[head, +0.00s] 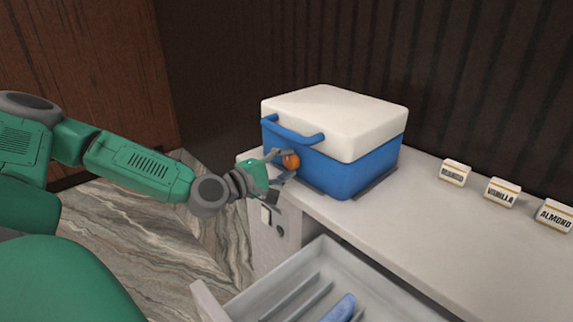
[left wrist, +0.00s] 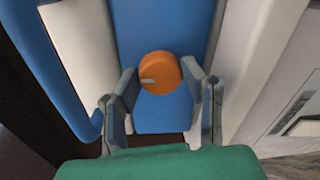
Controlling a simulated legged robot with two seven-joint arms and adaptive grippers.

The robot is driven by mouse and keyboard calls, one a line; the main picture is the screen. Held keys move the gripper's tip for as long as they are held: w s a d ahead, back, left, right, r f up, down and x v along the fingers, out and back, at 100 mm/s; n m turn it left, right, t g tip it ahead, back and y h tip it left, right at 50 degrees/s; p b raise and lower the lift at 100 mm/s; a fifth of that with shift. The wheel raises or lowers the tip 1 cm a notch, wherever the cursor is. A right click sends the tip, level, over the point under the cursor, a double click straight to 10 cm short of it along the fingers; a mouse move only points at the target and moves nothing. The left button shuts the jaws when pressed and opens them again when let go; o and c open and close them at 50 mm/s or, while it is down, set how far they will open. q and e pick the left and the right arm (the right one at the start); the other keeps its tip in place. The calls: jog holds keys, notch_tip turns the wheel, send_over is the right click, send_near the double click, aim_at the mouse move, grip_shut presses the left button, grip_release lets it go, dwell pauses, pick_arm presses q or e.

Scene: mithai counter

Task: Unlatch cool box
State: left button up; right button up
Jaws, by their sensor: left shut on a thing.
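The cool box (head: 352,170) has a blue body, a white lid (head: 335,112) and a blue handle (head: 292,133) on its near left side. It stands upright on the counter with the lid down. An orange round latch knob (head: 291,161) sits on its blue side, below the handle. It also shows in the left wrist view (left wrist: 160,73), with a pale mark on its left part. My left gripper (head: 283,166) is at the knob, shut on it with one finger on either side. My right gripper is not in view.
The counter (head: 430,230) is clear in front of the box. Cards reading mango (head: 453,173), vanilla (head: 502,192) and almond (head: 553,215) stand along its back. Below, an open drawer (head: 213,304) with dividers holds a blue object (head: 340,308).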

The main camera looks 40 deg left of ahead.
pick_arm(q)
jog(key=o, duration=1.1)
jog(key=shift+s+a+f, duration=0.1)
jog(key=shift+f, duration=0.2)
jog(key=shift+o, duration=0.2)
jog(key=shift+a, duration=0.1)
jog(key=shift+r, duration=0.1)
jog(key=shift+s, duration=0.25)
jog(key=s+a, duration=0.1)
jog(key=s, duration=1)
jog(key=shift+r, duration=0.15)
jog(key=shift+s+a, duration=0.1)
